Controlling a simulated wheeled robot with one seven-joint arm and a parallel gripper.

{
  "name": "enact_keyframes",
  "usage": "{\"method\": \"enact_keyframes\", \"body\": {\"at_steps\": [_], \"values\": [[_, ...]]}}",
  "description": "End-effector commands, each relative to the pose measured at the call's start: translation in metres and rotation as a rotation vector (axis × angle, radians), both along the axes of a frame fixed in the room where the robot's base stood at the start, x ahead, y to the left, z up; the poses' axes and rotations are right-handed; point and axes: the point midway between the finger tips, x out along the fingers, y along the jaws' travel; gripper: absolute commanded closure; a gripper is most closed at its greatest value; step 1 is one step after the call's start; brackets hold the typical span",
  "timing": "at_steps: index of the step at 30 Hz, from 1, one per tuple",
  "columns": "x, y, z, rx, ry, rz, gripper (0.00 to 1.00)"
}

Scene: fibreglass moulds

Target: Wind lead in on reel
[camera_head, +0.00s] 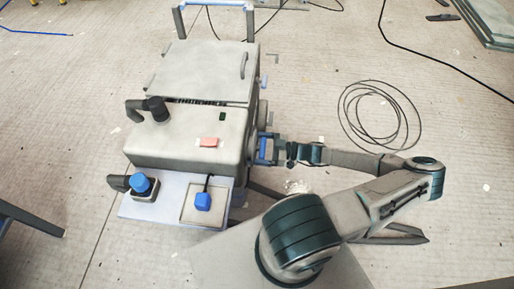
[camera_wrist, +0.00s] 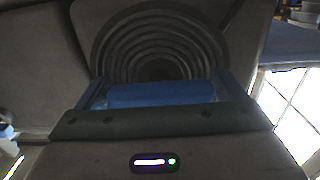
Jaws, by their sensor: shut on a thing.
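A pale grey machine (camera_head: 185,130) stands on the floor at left centre. My gripper (camera_head: 266,149) is at its right side; it also shows in the wrist view (camera_wrist: 160,92). It is shut on a blue bar-like handle (camera_wrist: 160,96), which lies across between the fingers. Behind the handle, the wrist view shows dark concentric rings (camera_wrist: 150,42), which look like the reel's round face. In the head view the reel is mostly hidden by the machine and my gripper. A thin black lead (camera_head: 380,115) lies in loose loops on the floor at right.
A blue plug-like piece (camera_head: 203,201) sits in a square tray at the machine's front. A blue knob (camera_head: 140,184) is left of it, and a pink pad (camera_head: 209,142) lies on top. Another black cable (camera_head: 440,58) crosses the floor at upper right, near stacked panels (camera_head: 492,22).

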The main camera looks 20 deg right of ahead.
Motion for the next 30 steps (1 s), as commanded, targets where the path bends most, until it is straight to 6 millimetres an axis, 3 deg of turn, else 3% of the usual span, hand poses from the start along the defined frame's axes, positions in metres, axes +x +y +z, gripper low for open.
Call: {"method": "enact_keyframes", "body": {"at_steps": [14,15,24,30], "values": [[0.001,-0.002,-0.001,-0.013,-0.014,-0.004,0.50],[0.001,-0.002,-0.001,-0.013,-0.014,-0.004,0.00],[-0.001,-0.003,0.000,-0.010,-0.012,-0.002,0.00],[-0.016,-0.029,0.001,-0.011,-0.010,-0.006,0.00]]}}
